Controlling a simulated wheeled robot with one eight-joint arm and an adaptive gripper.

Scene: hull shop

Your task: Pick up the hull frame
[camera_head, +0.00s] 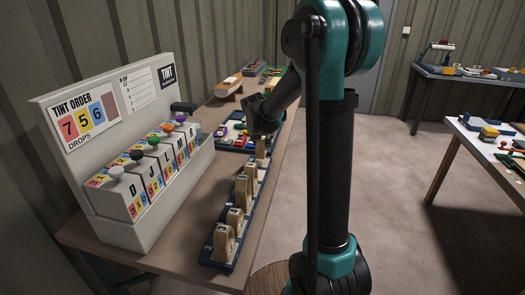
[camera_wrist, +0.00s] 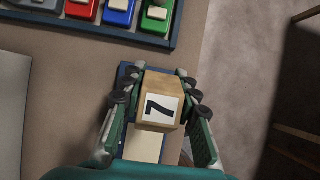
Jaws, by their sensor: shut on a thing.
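I cannot tell whether the held frame still touches the rack. Several other wooden frames (camera_head: 226,240) stand upright along the rack toward the near end.
Other tables (camera_head: 470,130) stand at right, with open floor between.

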